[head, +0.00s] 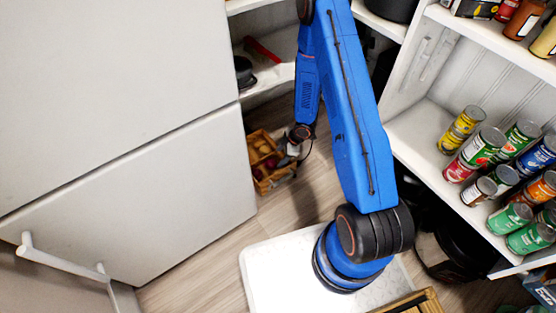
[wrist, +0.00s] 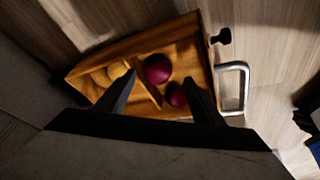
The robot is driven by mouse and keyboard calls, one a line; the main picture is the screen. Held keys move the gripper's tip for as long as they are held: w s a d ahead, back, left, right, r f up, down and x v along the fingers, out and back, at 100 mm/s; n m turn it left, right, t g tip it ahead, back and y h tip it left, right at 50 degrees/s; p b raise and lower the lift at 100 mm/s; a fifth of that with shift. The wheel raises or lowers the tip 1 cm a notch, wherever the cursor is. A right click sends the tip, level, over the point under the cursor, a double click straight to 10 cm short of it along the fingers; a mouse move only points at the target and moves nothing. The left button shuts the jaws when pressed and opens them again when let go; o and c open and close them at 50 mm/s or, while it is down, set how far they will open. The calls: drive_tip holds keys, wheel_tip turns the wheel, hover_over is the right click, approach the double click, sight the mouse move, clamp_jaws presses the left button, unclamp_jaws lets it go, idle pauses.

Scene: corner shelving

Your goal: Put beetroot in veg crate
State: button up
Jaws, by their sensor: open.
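The wooden veg crate (wrist: 187,28) is below my gripper in the wrist view. A divider splits it. Two dark purple-red beetroots, one near the middle (wrist: 157,69) and one lower right (wrist: 175,95), are in its right compartment. Yellowish round vegetables (wrist: 117,71) are in the left one. My gripper (wrist: 160,79) is open over the crate, its fingers partly covering the contents. I cannot tell whether a finger touches the lower beetroot. In the head view the crate (head: 262,186) stands on the floor and my gripper (head: 290,150) is at its right side.
A metal handle (wrist: 243,88) and a dark knob (wrist: 222,36) are right of the crate. A white cabinet (head: 120,120) stands close on the left. Shelves of cans (head: 478,150) are on the right. Wooden floor (head: 200,265) is bare in front.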

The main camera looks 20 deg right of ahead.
drive_tip(key=w+d+r+m+t+h, duration=0.15)
drive_tip(key=d+r, duration=0.25)
drive_tip(key=r, duration=0.8)
drive_tip(key=w+d+r+m+t+h, duration=0.15)
drive_tip(key=d+r, duration=0.35)
drive_tip(key=r, duration=0.7)
drive_tip(key=s+d+r+m+h, duration=0.1)
drive_tip(key=s+r+m+h, duration=0.1)
drive_tip(key=r, duration=0.6)
drive_tip(key=s+d+r+m+h, duration=0.1)
drive_tip(key=s+d+r+m, duration=0.15)
drive_tip(key=r, duration=0.55)
drive_tip(key=s+r+m, duration=0.3)
drive_tip(key=s+r, duration=0.4)
drive_tip(key=r, duration=0.1)
drive_tip(key=s+a+r+m+y, duration=0.1)
drive_tip(key=s+a+r, duration=0.3)
drive_tip(key=s, duration=0.8)
drive_tip(key=s+a+r+m+y, duration=0.1)
drive_tip(key=s+a+r+m, duration=0.3)
drive_tip(key=s+r, duration=0.3)
drive_tip(key=s, duration=0.5)
